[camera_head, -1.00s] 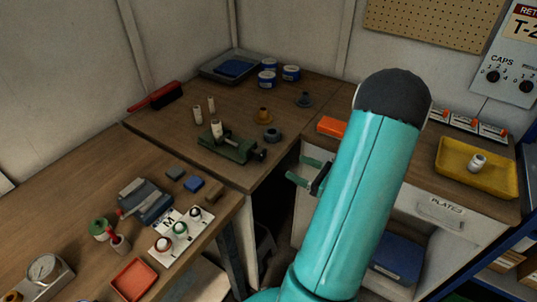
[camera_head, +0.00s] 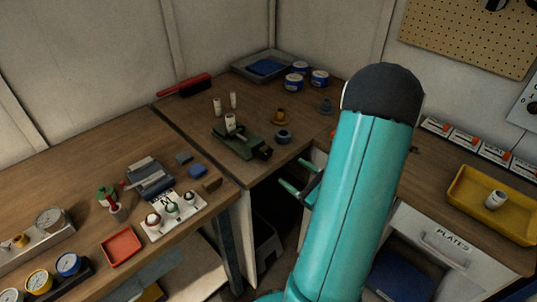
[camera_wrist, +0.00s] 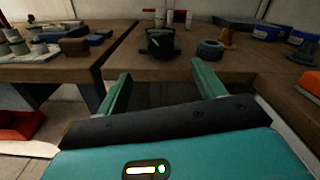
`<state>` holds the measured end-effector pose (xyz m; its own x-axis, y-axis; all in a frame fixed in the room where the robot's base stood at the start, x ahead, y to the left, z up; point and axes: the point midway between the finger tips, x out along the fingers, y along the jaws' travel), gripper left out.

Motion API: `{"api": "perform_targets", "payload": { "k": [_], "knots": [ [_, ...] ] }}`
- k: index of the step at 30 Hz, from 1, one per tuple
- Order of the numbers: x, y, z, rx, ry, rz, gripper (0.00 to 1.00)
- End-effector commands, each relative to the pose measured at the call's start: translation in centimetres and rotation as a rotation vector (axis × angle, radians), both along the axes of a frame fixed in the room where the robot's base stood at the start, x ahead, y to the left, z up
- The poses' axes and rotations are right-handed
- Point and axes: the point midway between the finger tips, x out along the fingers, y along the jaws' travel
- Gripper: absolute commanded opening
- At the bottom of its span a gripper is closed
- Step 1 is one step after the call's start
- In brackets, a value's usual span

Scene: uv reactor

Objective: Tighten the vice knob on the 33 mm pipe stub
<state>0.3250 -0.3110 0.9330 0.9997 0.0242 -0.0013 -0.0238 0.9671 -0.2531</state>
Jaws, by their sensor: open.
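The green vice (camera_head: 238,142) sits near the front edge of the corner table, with a pale pipe stub (camera_head: 230,123) standing upright in it. Its dark knob (camera_head: 264,153) is at the right end, facing the table edge. In the wrist view the vice (camera_wrist: 160,42) is end-on, beyond and between my fingers. My gripper (camera_head: 297,189) is open and empty, in front of the table and apart from the vice. In the wrist view its two green fingers (camera_wrist: 158,90) are spread wide. My arm hides part of the right-hand bench.
A grey ring (camera_head: 283,136) and an orange-brown flanged piece (camera_head: 280,117) stand right of the vice. Two pale stubs (camera_head: 225,103) stand behind it. Blue tins (camera_head: 301,75) are farther back. A dark gap (camera_head: 275,205) lies between the benches.

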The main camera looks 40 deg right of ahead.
Motion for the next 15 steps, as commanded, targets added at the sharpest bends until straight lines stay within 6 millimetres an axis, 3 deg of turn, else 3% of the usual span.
{"api": "perform_targets", "payload": {
  "k": [15],
  "knots": [
    [10.0,0.3,0.0,0.001,-0.003,0.006,0.69]
  ]
}}
